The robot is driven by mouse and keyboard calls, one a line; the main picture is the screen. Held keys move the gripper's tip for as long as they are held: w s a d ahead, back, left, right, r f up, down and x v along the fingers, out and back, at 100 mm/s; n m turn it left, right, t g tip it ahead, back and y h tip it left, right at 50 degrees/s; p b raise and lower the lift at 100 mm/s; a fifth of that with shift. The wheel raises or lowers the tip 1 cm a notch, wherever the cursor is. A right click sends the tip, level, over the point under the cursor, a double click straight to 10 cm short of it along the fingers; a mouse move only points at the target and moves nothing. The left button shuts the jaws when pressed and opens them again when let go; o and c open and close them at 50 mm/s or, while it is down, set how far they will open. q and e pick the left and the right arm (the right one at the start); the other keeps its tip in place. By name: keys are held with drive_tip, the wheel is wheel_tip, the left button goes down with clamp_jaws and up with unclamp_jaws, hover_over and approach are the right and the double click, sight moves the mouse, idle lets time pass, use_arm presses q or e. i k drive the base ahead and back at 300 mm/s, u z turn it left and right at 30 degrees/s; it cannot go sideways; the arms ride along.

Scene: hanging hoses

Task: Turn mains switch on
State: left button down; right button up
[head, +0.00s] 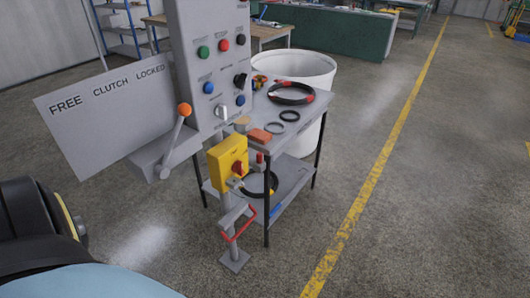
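The mains switch appears to be the yellow box (226,158) with a red rotary knob (238,168) on its front. It is mounted on a grey post (228,205) below the control panel (205,35). I cannot read the knob's on or off position at this size. A small grey piece (235,183) sits just below the knob; I cannot tell what it is. Neither of my grippers shows in the head view. Only dark and pale blue parts of my own body show at the lower left.
A lever with an orange ball (184,109) stands beside a sign reading FREE, CLUTCH, LOCKED (105,115). A grey cart (300,118) holding hoses and a white bin (318,70) stand behind. Floor is clear to the right.

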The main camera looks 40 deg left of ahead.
sight(237, 167)
drive_tip(key=i, duration=2)
drive_tip(key=u, duration=2.85)
